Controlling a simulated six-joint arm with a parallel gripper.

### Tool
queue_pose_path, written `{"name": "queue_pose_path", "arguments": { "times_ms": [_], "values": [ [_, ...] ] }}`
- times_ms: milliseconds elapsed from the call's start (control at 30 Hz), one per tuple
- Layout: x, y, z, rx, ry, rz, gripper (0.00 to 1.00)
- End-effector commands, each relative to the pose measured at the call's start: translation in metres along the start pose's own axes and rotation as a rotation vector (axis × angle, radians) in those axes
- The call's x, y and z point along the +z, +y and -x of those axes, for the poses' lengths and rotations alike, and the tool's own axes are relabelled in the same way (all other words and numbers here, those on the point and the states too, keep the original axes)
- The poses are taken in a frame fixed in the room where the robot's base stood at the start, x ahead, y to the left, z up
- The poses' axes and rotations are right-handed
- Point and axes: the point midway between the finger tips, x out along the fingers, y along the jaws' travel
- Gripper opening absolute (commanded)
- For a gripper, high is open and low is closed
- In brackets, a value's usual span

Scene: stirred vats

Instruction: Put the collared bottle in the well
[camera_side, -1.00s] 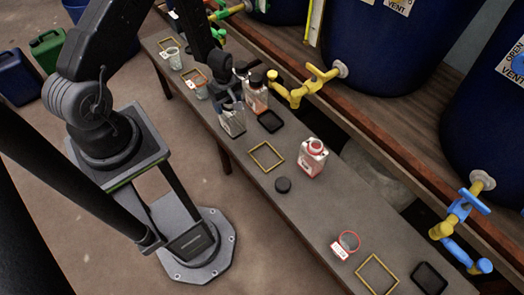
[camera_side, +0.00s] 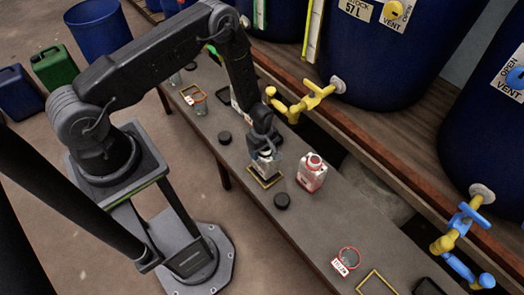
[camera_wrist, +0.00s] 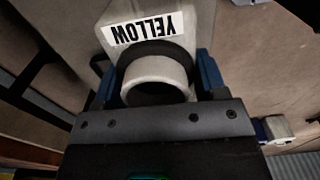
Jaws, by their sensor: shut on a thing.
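The collared bottle (camera_wrist: 178,22) is pale, with a label reading YELLOW and a dark collar round its open white neck in the wrist view. My gripper (camera_wrist: 158,78) is shut on it, with a blue finger on each side of the neck. In the side view my gripper (camera_side: 264,147) points down and the bottle (camera_side: 262,167) hangs upright at a yellow square frame (camera_side: 265,185), the likely well. I cannot tell whether its base is above the frame or resting inside it.
A red-and-white bottle (camera_side: 311,173) stands close to the right. Black round caps (camera_side: 282,201) (camera_side: 224,138) lie on the bench. A ringed jar (camera_side: 347,258) and another yellow frame (camera_side: 377,283) are nearer the front. Yellow taps (camera_side: 300,102) jut out behind.

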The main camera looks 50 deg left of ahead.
Motion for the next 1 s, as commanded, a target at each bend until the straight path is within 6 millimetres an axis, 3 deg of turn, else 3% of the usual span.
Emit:
{"name": "queue_pose_path", "arguments": {
  "times_ms": [100, 500, 533, 800, 1000],
  "values": [
    [0.0, 0.0, -0.014, 0.0, 0.0, 0.0, 0.28],
    [-0.001, 0.0, -0.018, 0.001, 0.0, 0.0, 0.28],
    [-0.001, 0.0, -0.019, 0.0, 0.0, 0.0, 0.66],
    [-0.001, 0.0, -0.018, 0.001, 0.0, -0.001, 0.91],
    [-0.001, 0.0, -0.018, 0.001, 0.0, -0.001, 0.91]
  ]
}}
